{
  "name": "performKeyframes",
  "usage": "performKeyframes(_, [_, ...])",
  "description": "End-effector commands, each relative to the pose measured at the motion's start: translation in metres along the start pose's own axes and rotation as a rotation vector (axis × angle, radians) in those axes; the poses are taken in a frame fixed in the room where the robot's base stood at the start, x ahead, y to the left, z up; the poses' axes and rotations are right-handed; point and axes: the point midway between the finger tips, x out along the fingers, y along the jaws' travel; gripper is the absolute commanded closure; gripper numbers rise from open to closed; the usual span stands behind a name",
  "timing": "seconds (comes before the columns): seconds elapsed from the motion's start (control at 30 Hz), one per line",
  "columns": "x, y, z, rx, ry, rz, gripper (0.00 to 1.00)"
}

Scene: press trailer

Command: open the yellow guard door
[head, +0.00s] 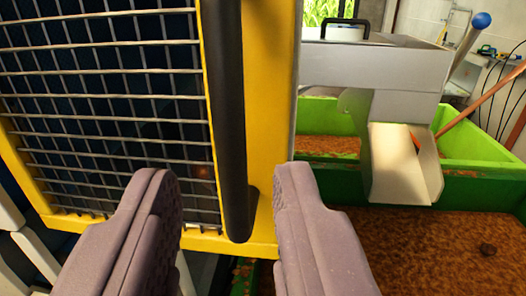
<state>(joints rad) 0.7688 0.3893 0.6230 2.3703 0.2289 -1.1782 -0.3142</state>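The yellow guard door (265,110) fills the left and middle of the head view. It has a yellow frame around a grey wire mesh (110,100). A black vertical handle bar (226,120) runs down its right side, with its lower end near the bottom of the frame. My gripper (226,195) is open, with one grey-purple finger left of the handle's lower end and one to its right. Both fingers look apart from the handle. How deep the handle lies between them, I cannot tell. The door's upper edge is out of view.
A grey metal chute (405,165) stands to the right of the door. Below it are green bins (475,150) holding brown crumbly material (430,240). A blue-tipped lever (481,20) and orange bars show at the far right.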

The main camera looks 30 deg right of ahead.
Motion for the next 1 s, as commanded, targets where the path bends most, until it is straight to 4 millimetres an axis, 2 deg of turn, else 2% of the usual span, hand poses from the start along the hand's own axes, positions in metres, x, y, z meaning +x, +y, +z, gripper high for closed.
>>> performKeyframes(0.1, [0.022,0.001,0.001,0.002,0.001,0.001,0.65])
performKeyframes(0.3, [0.048,0.0,0.0,0.001,0.001,0.0,0.65])
performKeyframes(0.6, [0.053,0.0,-0.001,0.0,0.001,0.0,0.65])
performKeyframes(0.63, [0.053,0.0,-0.001,0.0,0.001,0.0,0.68])
performKeyframes(0.77, [0.053,0.0,-0.001,0.0,0.001,0.0,0.98])
performKeyframes(0.8, [0.053,0.0,-0.001,0.0,0.001,0.0,1.0])
performKeyframes(1.0, [0.052,0.0,-0.001,0.0,0.002,0.0,1.0])
